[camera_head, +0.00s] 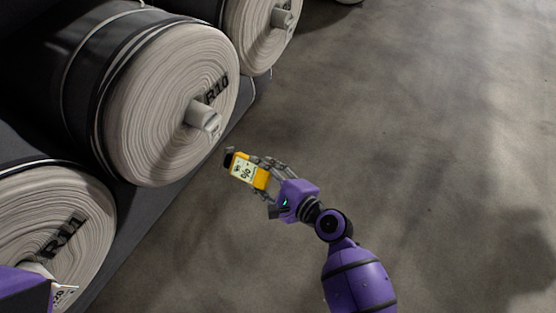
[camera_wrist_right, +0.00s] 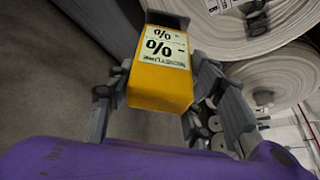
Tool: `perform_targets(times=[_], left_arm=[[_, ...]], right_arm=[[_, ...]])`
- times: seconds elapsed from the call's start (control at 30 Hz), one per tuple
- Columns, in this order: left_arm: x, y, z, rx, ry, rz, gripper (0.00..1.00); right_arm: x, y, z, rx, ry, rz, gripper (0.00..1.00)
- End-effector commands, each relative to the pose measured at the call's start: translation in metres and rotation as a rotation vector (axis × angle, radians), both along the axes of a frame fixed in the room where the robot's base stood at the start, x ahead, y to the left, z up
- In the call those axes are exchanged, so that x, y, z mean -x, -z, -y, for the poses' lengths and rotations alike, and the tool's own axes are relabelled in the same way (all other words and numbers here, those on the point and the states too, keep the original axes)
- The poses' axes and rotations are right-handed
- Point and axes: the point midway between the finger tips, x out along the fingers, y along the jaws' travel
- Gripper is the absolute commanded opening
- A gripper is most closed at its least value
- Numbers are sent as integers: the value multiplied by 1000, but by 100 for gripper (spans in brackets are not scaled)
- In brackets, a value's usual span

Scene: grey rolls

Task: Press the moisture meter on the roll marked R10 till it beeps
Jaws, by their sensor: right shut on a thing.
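The roll marked R10 (camera_head: 165,120) is a large pale wound roll in a dark wrap. Its end face looks toward the open floor, with a core stub (camera_head: 203,117) sticking out and the mark R10 beside the stub. My right gripper (camera_head: 262,172) is shut on the yellow moisture meter (camera_head: 242,171), which also shows in the right wrist view (camera_wrist_right: 160,85). The meter's label shows % signs, and its dark tip points toward the rolls. In the head view the meter appears apart from R10's face, below and right of it. My left gripper's fingers do not show.
A roll marked R11 (camera_head: 55,225) lies at lower left, partly behind a purple part of mine. Another roll (camera_head: 262,35) lies beyond R10. The rolls rest on a dark support (camera_head: 150,215). Bare concrete floor (camera_head: 420,130) is open to the right.

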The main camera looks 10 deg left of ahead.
Motion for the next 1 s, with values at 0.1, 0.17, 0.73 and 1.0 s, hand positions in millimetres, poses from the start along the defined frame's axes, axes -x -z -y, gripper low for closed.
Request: perform_targets(times=[0.1, 0.17, 0.73, 1.0], left_arm=[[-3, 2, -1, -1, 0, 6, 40], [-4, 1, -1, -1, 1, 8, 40], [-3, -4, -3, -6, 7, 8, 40], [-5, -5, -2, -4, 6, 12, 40]], right_arm=[[-5, 5, -1, -17, 23, 8, 25], [-6, 4, -1, -18, 25, 9, 25], [-12, 2, -19, -23, 22, 1, 25], [-21, 3, -44, -22, 22, 0, 25]])
